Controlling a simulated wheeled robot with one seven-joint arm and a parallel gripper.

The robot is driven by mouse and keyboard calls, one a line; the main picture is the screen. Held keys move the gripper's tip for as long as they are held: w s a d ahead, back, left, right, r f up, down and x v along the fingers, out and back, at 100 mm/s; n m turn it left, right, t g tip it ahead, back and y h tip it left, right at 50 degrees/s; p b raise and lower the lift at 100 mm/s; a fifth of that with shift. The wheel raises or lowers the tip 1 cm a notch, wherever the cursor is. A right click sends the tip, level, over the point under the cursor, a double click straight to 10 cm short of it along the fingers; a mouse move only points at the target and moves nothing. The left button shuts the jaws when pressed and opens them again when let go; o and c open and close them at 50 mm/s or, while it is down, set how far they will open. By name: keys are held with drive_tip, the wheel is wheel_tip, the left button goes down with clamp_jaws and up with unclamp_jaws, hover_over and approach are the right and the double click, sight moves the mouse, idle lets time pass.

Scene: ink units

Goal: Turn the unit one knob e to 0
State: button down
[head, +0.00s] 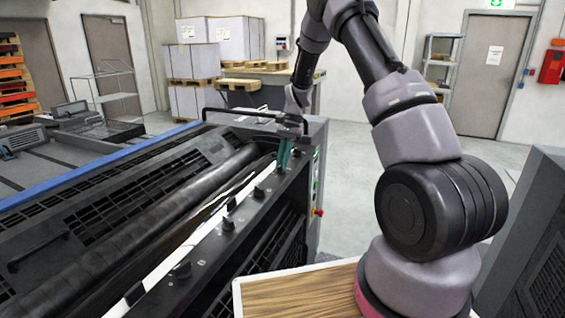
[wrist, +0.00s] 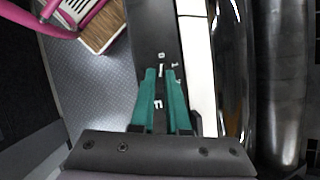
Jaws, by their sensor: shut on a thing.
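My gripper (head: 284,158) is at the far end of the ink unit's dark rail (head: 205,250) in the head view, pointing down. In the wrist view its two teal fingers (wrist: 160,76) are closed on a small dark knob (wrist: 161,70) with a white pointer line. The pointer runs nearly along the rail, towards the top of the picture. Small white marks stand around the knob, but they are too small to read surely. In the head view the fingers hide this knob.
Several other black knobs (head: 181,269) line the same rail towards me. A long dark roller (head: 150,220) and a black handle bar (head: 255,115) lie beside it. A wooden-topped surface (head: 300,290) is near my base. Open grey floor (head: 345,190) lies right of the unit.

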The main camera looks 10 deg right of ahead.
drive_tip(key=c, duration=0.9)
unclamp_jaws()
drive_tip(key=shift+r, duration=0.1)
drive_tip(key=v, duration=1)
drive_tip(key=shift+r, duration=0.3)
drive_tip(key=shift+w+d, duration=0.1)
